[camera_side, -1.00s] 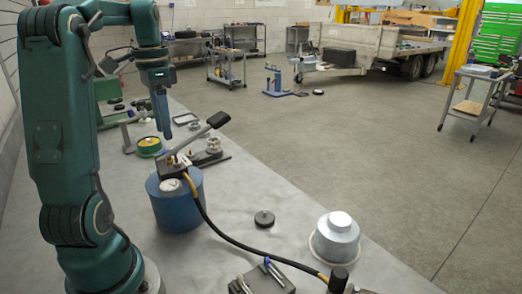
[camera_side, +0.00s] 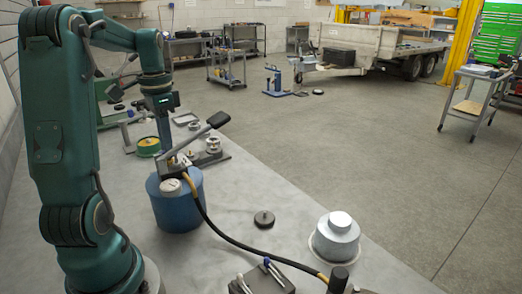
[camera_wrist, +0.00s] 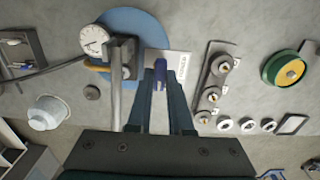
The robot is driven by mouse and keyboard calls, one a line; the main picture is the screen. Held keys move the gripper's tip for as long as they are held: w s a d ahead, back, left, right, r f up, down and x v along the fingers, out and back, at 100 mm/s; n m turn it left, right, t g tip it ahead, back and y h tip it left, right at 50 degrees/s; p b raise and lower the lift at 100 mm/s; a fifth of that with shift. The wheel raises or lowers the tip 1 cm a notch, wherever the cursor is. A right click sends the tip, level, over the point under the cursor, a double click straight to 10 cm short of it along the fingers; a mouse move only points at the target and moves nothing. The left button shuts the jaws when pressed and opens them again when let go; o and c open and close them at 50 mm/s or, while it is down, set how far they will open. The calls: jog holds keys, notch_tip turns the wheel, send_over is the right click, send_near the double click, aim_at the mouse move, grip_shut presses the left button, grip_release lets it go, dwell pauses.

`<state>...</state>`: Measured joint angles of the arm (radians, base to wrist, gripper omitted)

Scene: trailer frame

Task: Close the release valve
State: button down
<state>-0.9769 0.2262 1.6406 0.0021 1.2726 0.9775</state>
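A blue cylinder (camera_side: 180,215) stands on the bench with a small pump, a dark-gripped lever (camera_side: 205,130) and a dial gauge (camera_side: 171,185) on top. In the wrist view, the cylinder (camera_wrist: 153,29) and gauge (camera_wrist: 94,38) lie beyond my fingers. A small blue-violet knob (camera_wrist: 160,67), perhaps the release valve, lies between my fingertips. My gripper (camera_side: 166,150) points down behind the lever, low over the pump; its two fingers show in the wrist view (camera_wrist: 160,78). I cannot tell whether they touch the knob. In the side view the lever and pump hide the fingertips.
A black hose (camera_side: 225,237) runs from the pump along the bench. A plate with several fittings (camera_wrist: 212,82) and a green-yellow spool (camera_wrist: 289,69) lie near the cylinder.

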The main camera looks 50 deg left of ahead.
jog(key=shift+n, duration=0.3)
jog(key=n, duration=1.2)
jog(key=shift+n, duration=2.5)
jog(key=shift+r, duration=0.1)
jog(key=c, duration=0.8)
grip_release()
